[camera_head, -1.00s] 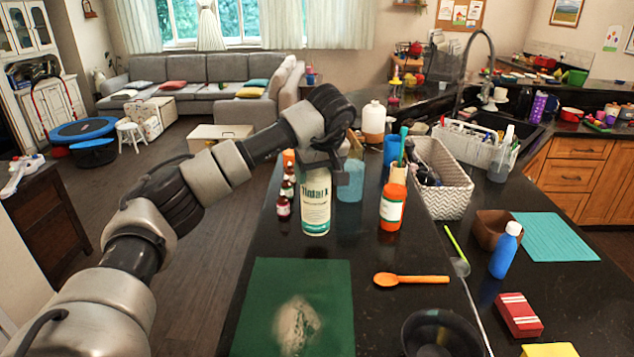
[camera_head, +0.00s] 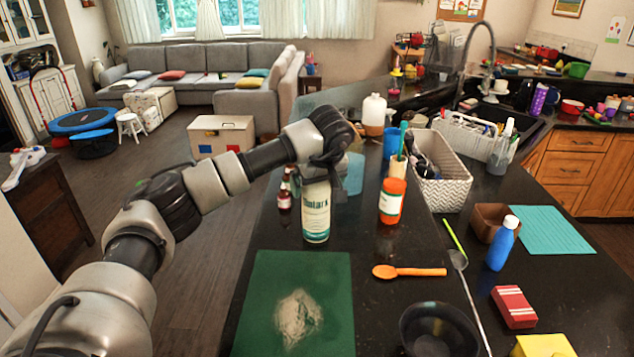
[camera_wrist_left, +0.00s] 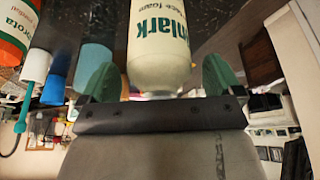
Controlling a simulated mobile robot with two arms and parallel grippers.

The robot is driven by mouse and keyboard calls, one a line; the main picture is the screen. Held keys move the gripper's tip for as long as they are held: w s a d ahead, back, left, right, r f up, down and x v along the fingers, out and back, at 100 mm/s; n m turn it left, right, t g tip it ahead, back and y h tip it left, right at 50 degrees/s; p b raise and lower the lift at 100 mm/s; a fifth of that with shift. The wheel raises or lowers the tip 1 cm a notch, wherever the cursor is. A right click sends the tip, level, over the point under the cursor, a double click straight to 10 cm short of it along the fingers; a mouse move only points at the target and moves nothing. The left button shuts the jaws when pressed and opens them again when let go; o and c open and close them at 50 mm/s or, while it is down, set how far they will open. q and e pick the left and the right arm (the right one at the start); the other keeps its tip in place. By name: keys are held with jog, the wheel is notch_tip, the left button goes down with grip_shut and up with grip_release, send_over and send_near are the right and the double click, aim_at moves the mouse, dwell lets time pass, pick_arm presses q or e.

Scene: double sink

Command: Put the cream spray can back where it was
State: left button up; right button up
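The cream spray can (camera_head: 316,212), a white can with green lettering, stands upright on the dark counter just behind the green board (camera_head: 262,300). My left gripper (camera_head: 318,172) is over its top from above. In the left wrist view the can (camera_wrist_left: 158,45) lies between the two green fingers of the left gripper (camera_wrist_left: 160,78). A narrow gap shows on each side between can and fingers, so the gripper looks open around it. The can's top is mostly hidden by my gripper in the head view. My right gripper is not in view.
An orange bottle (camera_head: 392,202) stands right of the can, and a small dark red bottle (camera_head: 284,195) stands to its left. A blue translucent container (camera_head: 354,175) is close behind. An orange spoon (camera_head: 408,271) and a black bowl (camera_head: 438,330) are in front to the right.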

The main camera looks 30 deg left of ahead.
pick_arm(q)
jog(key=shift+r, duration=0.25)
jog(key=shift+s+d+r+b, duration=0.1)
jog(key=shift+d+r+b, duration=0.1)
jog(key=shift+r+b, duration=0.1)
jog(key=b+v, duration=0.3)
jog(key=v, duration=0.8)
jog(key=shift+r, duration=0.15)
